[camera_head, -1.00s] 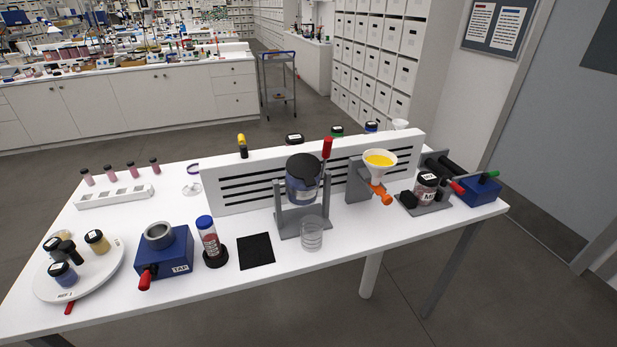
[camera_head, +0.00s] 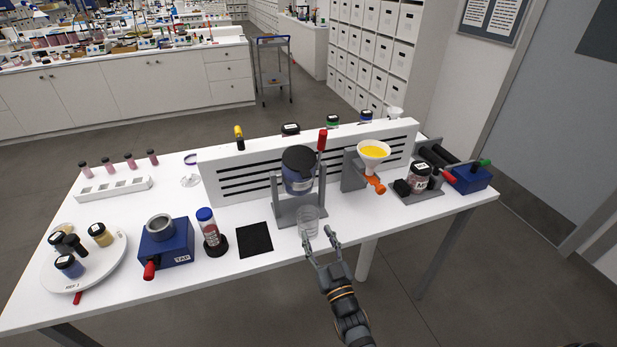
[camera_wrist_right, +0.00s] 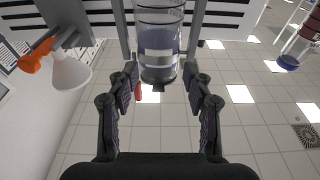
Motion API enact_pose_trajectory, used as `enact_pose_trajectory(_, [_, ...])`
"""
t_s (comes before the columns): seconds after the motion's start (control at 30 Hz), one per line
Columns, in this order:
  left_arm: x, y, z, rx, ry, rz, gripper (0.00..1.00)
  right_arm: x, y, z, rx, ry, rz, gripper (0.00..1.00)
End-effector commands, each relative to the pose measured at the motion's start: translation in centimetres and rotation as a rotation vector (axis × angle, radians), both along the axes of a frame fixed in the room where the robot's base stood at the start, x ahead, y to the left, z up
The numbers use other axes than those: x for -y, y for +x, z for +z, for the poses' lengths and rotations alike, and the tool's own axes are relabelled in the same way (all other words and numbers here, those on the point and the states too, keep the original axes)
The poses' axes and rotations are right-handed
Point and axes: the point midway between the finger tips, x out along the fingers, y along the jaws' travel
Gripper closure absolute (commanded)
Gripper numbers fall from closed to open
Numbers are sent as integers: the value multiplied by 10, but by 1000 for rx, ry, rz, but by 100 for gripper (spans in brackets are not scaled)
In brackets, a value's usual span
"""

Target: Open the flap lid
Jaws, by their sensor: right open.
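A jar of blue pigment (camera_head: 298,182) hangs in a grey two-post stand (camera_head: 284,215), with a dark round lid (camera_head: 299,157) on top. I take this lid for the flap lid; it looks closed. A red handle (camera_head: 322,140) rises at the right post. In the right wrist view the open fingers (camera_wrist_right: 160,80) appear on either side of the clear jar (camera_wrist_right: 158,45); I cannot tell the gap in depth. My left gripper is out of view.
A funnel with yellow powder (camera_head: 373,149) stands right of the jar. A slotted white panel (camera_head: 235,190) runs behind. To the left are a black mat (camera_head: 256,238), a red tube with blue cap (camera_head: 207,226), a blue box (camera_head: 177,247) and a round tray (camera_head: 115,262).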

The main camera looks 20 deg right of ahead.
Motion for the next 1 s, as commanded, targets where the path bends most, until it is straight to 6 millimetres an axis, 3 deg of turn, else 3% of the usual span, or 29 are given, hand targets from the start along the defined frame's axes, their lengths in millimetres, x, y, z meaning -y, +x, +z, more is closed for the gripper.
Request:
enact_pose_trajectory(0.03, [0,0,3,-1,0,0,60,1,-1,33,68,1,-4,51])
enact_pose_trajectory(0.1, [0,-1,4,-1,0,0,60,1,-4,65,142,1,-5,51])
enact_pose_trajectory(0.2, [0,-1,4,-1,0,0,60,2,-7,87,192,0,-6,51])
enact_pose_trajectory(0.43, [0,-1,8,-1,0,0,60,2,3,95,200,-1,-7,51])
enact_pose_trajectory(0.8, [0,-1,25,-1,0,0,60,0,72,123,196,-2,-7,51])
enact_pose_trajectory(1.0, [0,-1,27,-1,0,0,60,-1,88,128,194,-1,-7,51])
